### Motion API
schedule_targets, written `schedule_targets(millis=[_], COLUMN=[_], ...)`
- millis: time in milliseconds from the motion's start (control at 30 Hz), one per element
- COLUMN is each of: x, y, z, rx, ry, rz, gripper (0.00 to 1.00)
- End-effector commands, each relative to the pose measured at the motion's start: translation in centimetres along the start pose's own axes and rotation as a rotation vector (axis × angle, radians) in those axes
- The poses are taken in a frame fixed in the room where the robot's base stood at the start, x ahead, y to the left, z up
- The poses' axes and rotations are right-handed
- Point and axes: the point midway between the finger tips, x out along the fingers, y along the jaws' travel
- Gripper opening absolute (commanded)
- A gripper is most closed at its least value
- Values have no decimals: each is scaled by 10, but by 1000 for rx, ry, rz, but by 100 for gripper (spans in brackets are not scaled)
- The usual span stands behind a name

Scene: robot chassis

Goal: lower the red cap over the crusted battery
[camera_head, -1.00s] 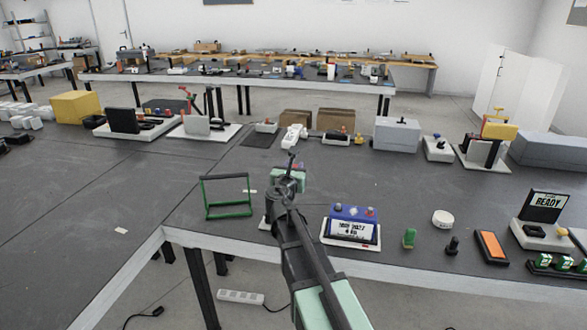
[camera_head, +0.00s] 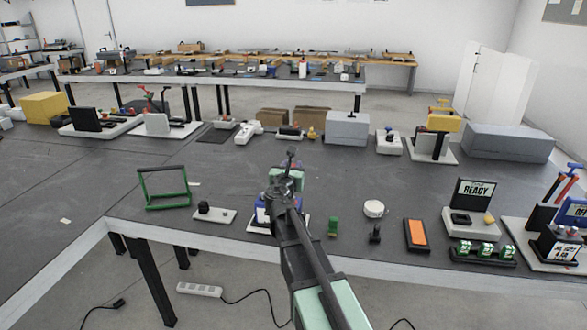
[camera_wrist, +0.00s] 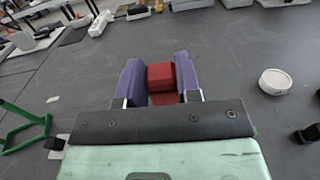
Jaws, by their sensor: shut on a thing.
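My gripper (camera_wrist: 160,82) is shut on a red block-shaped cap (camera_wrist: 161,76), held between its two purple fingers in the wrist view. In the head view my gripper (camera_head: 288,172) is up over the bench and mostly hides the cap. A blue box with a white printed label (camera_head: 262,216), which looks like the battery, stands on a white base near the bench's front edge. My arm covers most of it, so its posts and any crust are hidden. The wrist view does not show it. I cannot tell the gap between cap and battery.
A green frame (camera_head: 164,188) and a black knob on a white base (camera_head: 204,211) stand to the left. A green piece (camera_head: 333,227), a white round tin (camera_head: 374,208) and an orange-topped block (camera_head: 417,235) are to the right.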

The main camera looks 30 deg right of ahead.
Motion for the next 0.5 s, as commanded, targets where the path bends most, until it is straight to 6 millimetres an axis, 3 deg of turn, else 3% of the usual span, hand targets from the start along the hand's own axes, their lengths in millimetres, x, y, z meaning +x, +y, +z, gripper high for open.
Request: schedule_targets(millis=[500], x=[0], y=[0], z=[-55], rx=[0], ry=[0], rz=[0], gripper=[9])
